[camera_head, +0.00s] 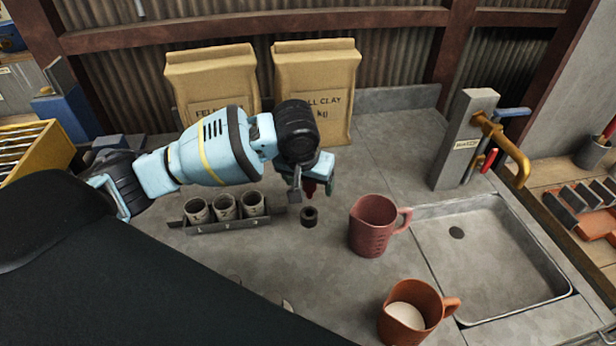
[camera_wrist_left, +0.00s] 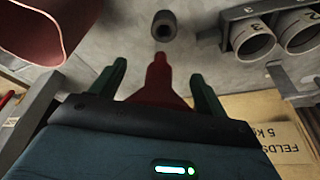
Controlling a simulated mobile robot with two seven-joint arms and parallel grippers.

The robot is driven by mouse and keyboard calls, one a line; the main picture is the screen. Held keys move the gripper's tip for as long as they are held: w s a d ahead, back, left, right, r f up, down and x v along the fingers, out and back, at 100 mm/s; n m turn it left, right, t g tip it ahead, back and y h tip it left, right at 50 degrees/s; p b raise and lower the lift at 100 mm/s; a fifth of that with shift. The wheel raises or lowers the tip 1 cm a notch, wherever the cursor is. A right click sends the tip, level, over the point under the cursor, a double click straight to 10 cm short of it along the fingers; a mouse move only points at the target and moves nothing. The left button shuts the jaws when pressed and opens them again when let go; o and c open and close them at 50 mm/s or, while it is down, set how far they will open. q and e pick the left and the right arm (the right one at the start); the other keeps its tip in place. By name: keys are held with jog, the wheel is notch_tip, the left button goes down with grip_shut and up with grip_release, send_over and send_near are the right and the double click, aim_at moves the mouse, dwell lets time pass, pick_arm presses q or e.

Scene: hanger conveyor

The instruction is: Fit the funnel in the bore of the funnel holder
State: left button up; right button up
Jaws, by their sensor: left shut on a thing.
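The red funnel (camera_wrist_left: 160,82) is between the fingers of my left gripper (camera_wrist_left: 160,88), which is shut on it, with its narrow spout pointing away from the palm. In the head view only a little of the funnel (camera_head: 310,188) shows beneath my left gripper (camera_head: 314,187). The funnel holder, a small dark round block with a bore (camera_head: 309,216), stands on the grey worktop just below the gripper. It also shows in the left wrist view (camera_wrist_left: 164,28), just beyond the spout tip. The spout appears apart from the bore. My right gripper is not in view.
A rack (camera_head: 232,226) with 3 numbered cups stands left of the holder. A reddish jug (camera_head: 373,228) is to the right, before the sink (camera_head: 490,262). Another jug (camera_head: 399,330) with pale contents is nearer.

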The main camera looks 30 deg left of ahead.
aim_at(307, 191)
pick_arm(q)
jog(key=shift+f, duration=2.25)
jog(key=shift+f, duration=2)
dwell(1.8)
jog(key=o, duration=0.8)
jog(key=o, duration=0.3)
jog(key=shift+o, duration=0.2)
jog(key=v, duration=0.7)
jog(key=shift+s+r, duration=0.15)
jog(key=shift+r, duration=0.25)
